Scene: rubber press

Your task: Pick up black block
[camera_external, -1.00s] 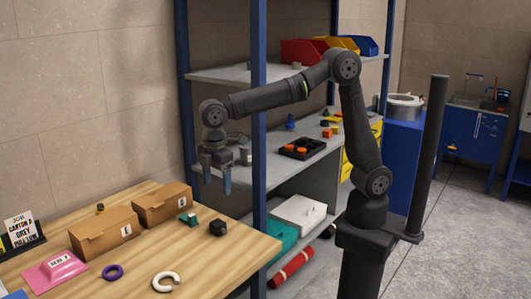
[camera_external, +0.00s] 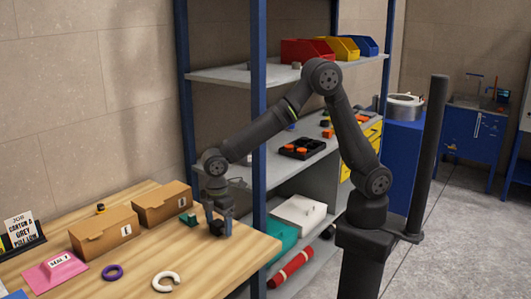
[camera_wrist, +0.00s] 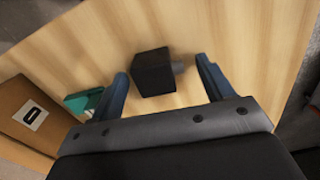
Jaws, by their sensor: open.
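The black block (camera_external: 216,228) sits on the wooden table near its right edge. In the wrist view the black block (camera_wrist: 152,72) lies between and slightly beyond my two blue fingertips, with a small grey stub on its right side. My gripper (camera_external: 217,224) is open and pointing down at the block, with a finger on either side of it. In the wrist view my gripper (camera_wrist: 162,78) shows gaps between the block and both fingers. I cannot tell the exact fingertip height above the table.
A green block (camera_external: 188,218) stands close to the left finger, beside a cardboard box (camera_external: 162,205). Another box (camera_external: 103,235), a pink piece (camera_external: 55,271), a purple ring (camera_external: 113,272) and a white C-shaped ring (camera_external: 166,282) lie further left. A blue shelf post (camera_external: 259,130) rises behind the table.

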